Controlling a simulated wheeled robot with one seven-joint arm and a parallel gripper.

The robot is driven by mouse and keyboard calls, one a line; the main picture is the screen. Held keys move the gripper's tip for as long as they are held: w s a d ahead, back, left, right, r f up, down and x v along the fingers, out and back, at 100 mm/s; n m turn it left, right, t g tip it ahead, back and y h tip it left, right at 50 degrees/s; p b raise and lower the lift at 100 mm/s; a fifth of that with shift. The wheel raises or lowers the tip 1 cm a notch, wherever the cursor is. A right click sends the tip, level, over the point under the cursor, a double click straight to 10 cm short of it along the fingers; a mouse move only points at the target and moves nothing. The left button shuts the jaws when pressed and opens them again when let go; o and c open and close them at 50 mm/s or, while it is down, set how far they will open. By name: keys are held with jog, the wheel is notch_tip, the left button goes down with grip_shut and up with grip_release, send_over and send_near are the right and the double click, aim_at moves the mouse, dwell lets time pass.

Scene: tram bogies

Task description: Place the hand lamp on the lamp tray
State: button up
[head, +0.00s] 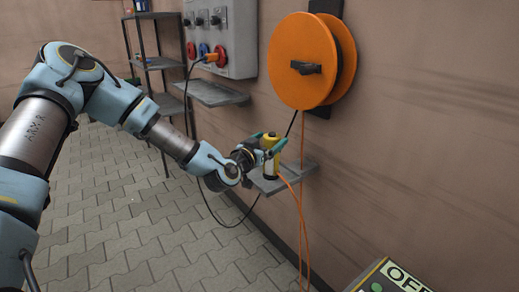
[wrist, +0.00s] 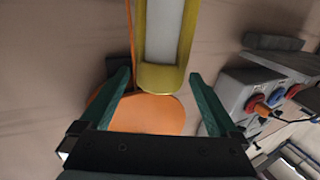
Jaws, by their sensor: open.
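The hand lamp (head: 269,165) is yellow with a pale middle and stands upright, seemingly on the small grey lamp tray (head: 298,173) on the wall. In the wrist view, the lamp (wrist: 165,38) shows large, its near end around the fingertips. My gripper (head: 266,143) is at the lamp's upper part. In the wrist view, the gripper (wrist: 160,77) has its two green fingers spread wide, with clear gaps on both sides of the lamp. The lamp's lower contact with the tray is partly hidden by my gripper.
An orange cable reel (head: 300,60) hangs above the tray, and orange cable (head: 302,225) trails to the floor. A socket box (head: 226,35) and a grey shelf (head: 216,93) are left of it. A control box (head: 392,279) is at lower right. Paved floor lies open at left.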

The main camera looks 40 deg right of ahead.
jog(key=v, duration=0.7)
jog(key=shift+a+b, duration=0.2)
jog(key=shift+b, duration=0.15)
